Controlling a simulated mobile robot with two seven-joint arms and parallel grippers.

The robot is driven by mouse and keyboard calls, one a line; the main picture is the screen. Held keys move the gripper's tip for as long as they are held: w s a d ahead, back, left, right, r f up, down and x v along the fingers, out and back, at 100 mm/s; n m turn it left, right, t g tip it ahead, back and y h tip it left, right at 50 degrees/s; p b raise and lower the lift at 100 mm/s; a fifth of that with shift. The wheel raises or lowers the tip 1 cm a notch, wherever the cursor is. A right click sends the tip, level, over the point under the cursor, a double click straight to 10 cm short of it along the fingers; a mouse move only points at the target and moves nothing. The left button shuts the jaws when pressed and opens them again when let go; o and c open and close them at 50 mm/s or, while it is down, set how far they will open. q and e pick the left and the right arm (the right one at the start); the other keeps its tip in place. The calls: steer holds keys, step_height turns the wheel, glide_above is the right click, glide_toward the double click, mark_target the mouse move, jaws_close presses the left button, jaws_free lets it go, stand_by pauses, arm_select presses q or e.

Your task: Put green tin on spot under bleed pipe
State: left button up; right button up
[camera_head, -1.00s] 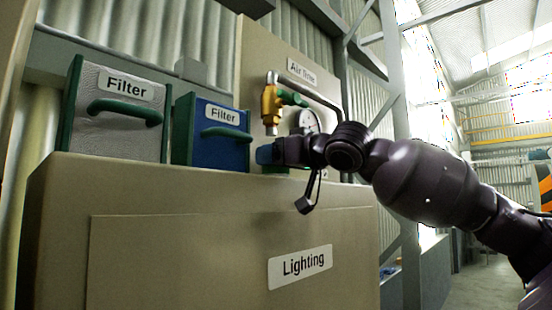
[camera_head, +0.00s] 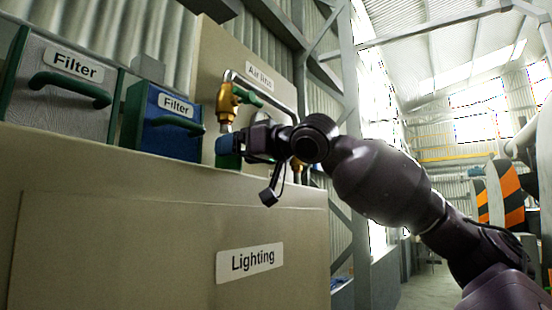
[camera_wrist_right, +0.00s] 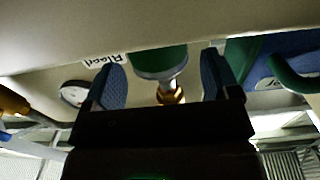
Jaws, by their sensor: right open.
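The green tin (camera_head: 229,161) stands on top of the beige cabinet under the brass valve of the bleed pipe (camera_head: 227,104), mostly hidden by my right gripper (camera_head: 228,145) in the head view. The right wrist view is upside down. There the tin (camera_wrist_right: 158,61) shows between the blue fingertips of my open right gripper (camera_wrist_right: 163,84), with a gap on each side. The bleed pipe's silver and brass end (camera_wrist_right: 171,92) appears directly above the tin. The spot itself is hidden. My left gripper is not in view.
A blue filter box (camera_head: 165,120) and a grey filter box (camera_head: 62,85) stand left of the gripper. A pressure gauge (camera_wrist_right: 75,93) and the "Bleed" label (camera_wrist_right: 101,61) are close by. The cabinet (camera_head: 130,235) carries a "Lighting" sign (camera_head: 250,262). A striped barrier (camera_head: 503,195) stands far right.

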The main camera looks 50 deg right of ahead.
steer(key=shift+s+f+b, duration=0.2)
steer(key=shift+s+b, duration=0.2)
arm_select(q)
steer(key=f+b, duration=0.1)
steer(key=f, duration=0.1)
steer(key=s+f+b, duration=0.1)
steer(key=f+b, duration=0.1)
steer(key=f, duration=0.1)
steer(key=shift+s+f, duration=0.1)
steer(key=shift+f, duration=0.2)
arm_select(e)
steer(key=s, duration=0.8)
steer(key=shift+d+r, duration=0.25)
steer(key=shift+d, duration=0.2)
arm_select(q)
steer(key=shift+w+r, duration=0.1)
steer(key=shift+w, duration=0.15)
arm_select(e)
steer(key=shift+s, duration=0.1)
